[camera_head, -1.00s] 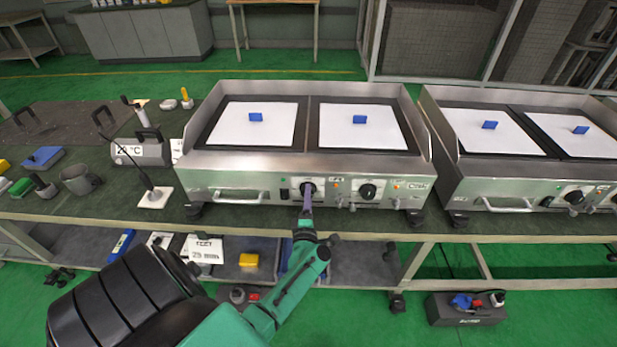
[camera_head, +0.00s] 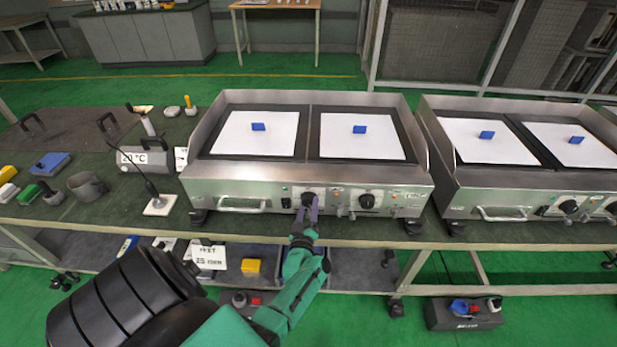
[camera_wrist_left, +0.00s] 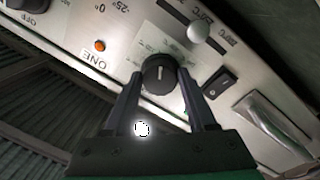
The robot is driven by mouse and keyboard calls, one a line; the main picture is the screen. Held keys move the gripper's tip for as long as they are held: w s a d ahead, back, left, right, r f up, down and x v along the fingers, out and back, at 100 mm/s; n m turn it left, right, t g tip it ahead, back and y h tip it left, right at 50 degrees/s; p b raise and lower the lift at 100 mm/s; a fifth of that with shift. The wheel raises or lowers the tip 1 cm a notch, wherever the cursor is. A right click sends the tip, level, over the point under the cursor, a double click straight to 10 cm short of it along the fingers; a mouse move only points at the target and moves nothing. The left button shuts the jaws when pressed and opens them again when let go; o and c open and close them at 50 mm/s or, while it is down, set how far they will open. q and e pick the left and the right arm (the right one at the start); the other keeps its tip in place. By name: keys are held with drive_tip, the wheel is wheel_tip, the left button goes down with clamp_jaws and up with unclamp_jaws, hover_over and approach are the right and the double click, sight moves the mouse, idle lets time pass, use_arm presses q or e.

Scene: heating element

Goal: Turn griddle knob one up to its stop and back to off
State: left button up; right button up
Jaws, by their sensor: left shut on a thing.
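Griddle knob one (camera_head: 308,199) is a round black knob on the left griddle's front panel. In the left wrist view, the knob (camera_wrist_left: 160,73) shows a short white mark that runs roughly upright in the picture, on a pale scale plate. My left gripper (camera_head: 307,207) reaches up to the panel from below. In the left wrist view, the left gripper's fingers (camera_wrist_left: 160,80) are on either side of the knob, shut on it. My right gripper is not in view.
A second black knob (camera_head: 367,201) is to the right on the same panel. A bar handle (camera_head: 242,206) is to the left. An orange lamp (camera_wrist_left: 99,45) and a black rocker switch (camera_wrist_left: 218,82) flank the knob. Another griddle (camera_head: 480,196) stands at right.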

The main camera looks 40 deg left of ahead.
use_arm(q)
drive_tip(key=m+p, duration=0.1)
drive_tip(key=m, duration=0.5)
drive_tip(key=shift+r+m+p, duration=0.1)
drive_tip(key=shift+m+p, duration=0.2)
drive_tip(key=shift+p, duration=0.1)
drive_tip(key=m, duration=0.2)
drive_tip(key=m+p, duration=0.1)
drive_tip(key=m, duration=0.2)
drive_tip(key=shift+s+a+g+h, duration=0.1)
drive_tip(key=shift+g+h, duration=0.2)
drive_tip(key=shift+g, duration=0.1)
drive_tip(key=shift+m, duration=0.3)
drive_tip(key=o, duration=1.4)
